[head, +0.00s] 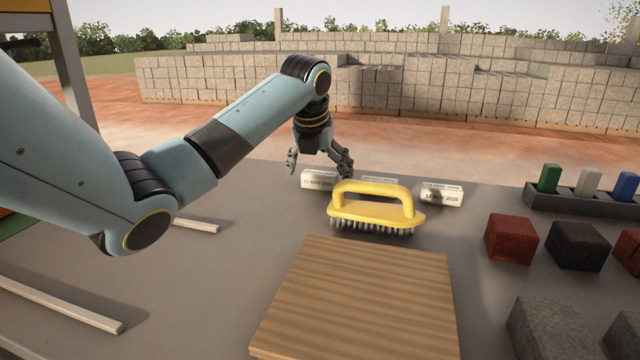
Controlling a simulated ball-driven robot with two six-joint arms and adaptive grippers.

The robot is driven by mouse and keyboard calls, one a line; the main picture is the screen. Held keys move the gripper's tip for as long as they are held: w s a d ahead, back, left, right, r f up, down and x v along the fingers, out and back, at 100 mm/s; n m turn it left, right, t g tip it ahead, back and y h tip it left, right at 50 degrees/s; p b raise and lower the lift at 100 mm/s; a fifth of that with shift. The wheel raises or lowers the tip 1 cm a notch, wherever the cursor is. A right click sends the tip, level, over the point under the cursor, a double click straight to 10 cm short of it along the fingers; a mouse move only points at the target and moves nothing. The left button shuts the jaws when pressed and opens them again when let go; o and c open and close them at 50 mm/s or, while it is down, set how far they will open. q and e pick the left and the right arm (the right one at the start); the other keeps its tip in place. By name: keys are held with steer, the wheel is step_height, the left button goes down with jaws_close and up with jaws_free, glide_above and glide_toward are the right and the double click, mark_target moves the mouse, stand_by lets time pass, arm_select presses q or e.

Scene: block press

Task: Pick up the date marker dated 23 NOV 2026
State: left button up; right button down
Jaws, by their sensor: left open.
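Three white date markers stand in a row on the grey table. The left marker (318,181) has small dark print that seems to read a NOV 2026 date; its day number is too small to be sure of. The middle marker (379,181) is mostly hidden behind the yellow brush, and its date cannot be seen. The right marker (441,195) seems to read 12 MAY 2026. My left gripper (318,165) points down with its fingers apart, empty, over or just behind the left marker. My right gripper is not in view.
A yellow-handled wire brush (376,207) stands close in front of the markers. A wooden board (358,295) lies nearer. Red and dark blocks (511,238) stand at right, below a dark rack (580,202) with coloured pieces. Pale strips (62,304) lie at left.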

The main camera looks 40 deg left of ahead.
arm_select(q)
steer(key=c, duration=1.2)
steer(key=shift+r, duration=0.1)
steer(key=shift+c, duration=0.2)
